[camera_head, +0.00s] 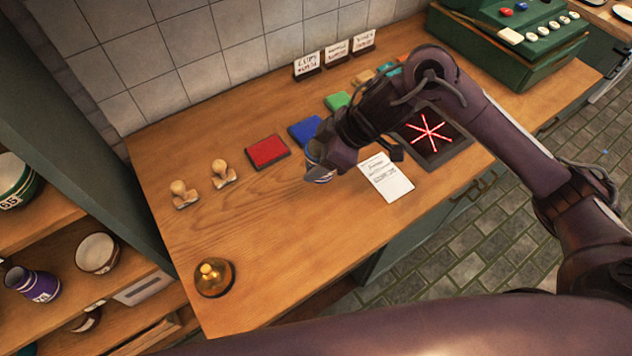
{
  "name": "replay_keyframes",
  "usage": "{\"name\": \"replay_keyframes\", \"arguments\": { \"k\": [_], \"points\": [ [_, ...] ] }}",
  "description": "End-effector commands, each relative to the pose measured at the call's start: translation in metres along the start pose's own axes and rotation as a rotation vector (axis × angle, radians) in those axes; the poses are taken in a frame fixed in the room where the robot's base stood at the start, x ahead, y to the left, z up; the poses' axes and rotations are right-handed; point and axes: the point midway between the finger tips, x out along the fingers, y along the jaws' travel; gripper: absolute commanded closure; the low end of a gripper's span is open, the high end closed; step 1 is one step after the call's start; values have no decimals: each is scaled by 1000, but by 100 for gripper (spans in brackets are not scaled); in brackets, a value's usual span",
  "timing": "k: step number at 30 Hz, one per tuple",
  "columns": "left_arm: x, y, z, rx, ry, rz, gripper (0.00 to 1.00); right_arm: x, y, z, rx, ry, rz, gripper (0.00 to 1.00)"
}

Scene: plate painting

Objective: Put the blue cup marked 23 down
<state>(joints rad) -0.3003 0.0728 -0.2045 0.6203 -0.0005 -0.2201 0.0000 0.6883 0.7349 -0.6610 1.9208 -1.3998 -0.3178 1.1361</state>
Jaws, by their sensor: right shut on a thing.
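My right gripper (328,158) hangs over the middle of the wooden counter (255,222), between the red ink pad and the paper slip. It is shut on a small pale and blue cup (319,177), mostly hidden behind the gripper. The cup's number cannot be read from here. I cannot tell whether the cup touches the counter. My left gripper is not in view.
Red (268,151) and blue (304,131) ink pads, two wooden stamps (184,195), a paper slip (386,178) and a dark panel with a glowing red star (428,130) surround it. A brass bell (214,277) stands at front left. The counter's front middle is clear.

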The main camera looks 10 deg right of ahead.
Motion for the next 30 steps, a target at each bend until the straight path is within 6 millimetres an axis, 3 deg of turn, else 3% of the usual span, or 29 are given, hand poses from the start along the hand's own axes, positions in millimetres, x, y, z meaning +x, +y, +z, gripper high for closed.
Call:
{"name": "replay_keyframes", "arguments": {
  "k": [4, 18, 30],
  "points": [
    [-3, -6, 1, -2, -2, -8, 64, 25, 0, 17, 3, -1, 0, 73],
    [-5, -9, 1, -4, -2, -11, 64, 70, 0, 46, 2, 1, 2, 73],
    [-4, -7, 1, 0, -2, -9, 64, 76, 0, 49, -1, 2, 3, 73]
  ]
}}
